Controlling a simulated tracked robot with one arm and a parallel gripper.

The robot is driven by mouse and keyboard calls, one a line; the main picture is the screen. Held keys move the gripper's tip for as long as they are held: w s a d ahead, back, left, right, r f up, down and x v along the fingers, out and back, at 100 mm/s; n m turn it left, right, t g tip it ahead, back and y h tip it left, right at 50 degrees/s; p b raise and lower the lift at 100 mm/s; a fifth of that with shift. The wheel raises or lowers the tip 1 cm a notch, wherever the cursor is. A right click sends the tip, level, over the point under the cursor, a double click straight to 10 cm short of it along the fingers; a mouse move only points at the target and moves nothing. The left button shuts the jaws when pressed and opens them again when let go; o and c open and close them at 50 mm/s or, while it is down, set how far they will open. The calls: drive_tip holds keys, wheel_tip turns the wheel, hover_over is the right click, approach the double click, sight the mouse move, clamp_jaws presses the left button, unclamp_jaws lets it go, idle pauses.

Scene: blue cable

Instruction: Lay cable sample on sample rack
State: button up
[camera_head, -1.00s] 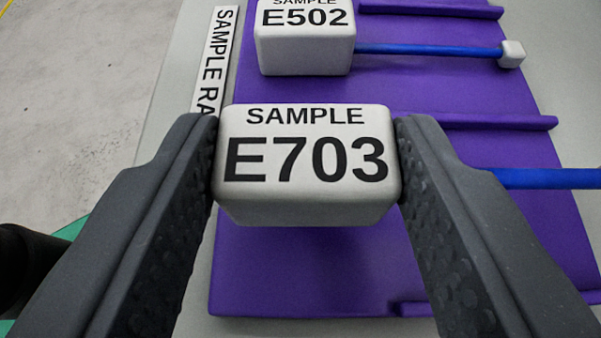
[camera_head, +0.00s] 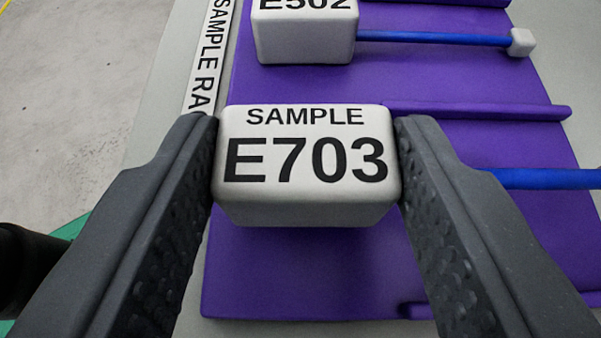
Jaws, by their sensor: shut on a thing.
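A white block labelled SAMPLE E703 (camera_head: 305,165) is the end of the cable sample. My gripper (camera_head: 305,150) is shut on it, one dark finger on each side. Its blue cable (camera_head: 550,179) shows to the right beyond the right finger and runs out of the frame. The purple sample rack (camera_head: 310,275) lies beneath and behind the block. I cannot tell whether the block touches the rack; a dark shadow lies on the rack just under it.
Another sample, E502 (camera_head: 304,35), lies on the rack at the top, with its blue cable and small white end (camera_head: 521,42). Purple ridges (camera_head: 480,110) divide the rack into lanes. A SAMPLE RACK sign (camera_head: 210,60), partly cut off, runs along the left edge.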

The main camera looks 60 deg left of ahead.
drive_tip(key=shift+f+b, duration=0.35)
drive_tip(key=shift+b, duration=0.1)
idle(0.5)
drive_tip(key=o, duration=1.2)
drive_tip(key=shift+c, duration=0.2)
wheel_tip(320, 180, up, 8)
idle(0.4)
